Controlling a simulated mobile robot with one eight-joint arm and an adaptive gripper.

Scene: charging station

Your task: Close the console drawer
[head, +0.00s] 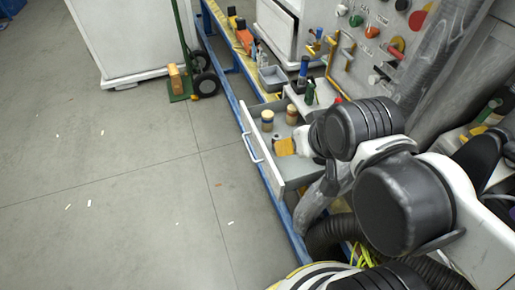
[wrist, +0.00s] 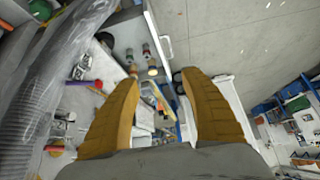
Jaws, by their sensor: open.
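The console drawer (head: 262,158) stands pulled out from the console, its white front facing left in the head view. A pale bar handle (head: 252,146) is on that front. In the wrist view my gripper (wrist: 161,79) is open, with nothing between the fingers.
A hand truck (head: 190,80) with a box stands at the upper left. Blue rails (head: 240,90) edge the console. The grey floor (head: 120,190) on the left is mostly clear.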

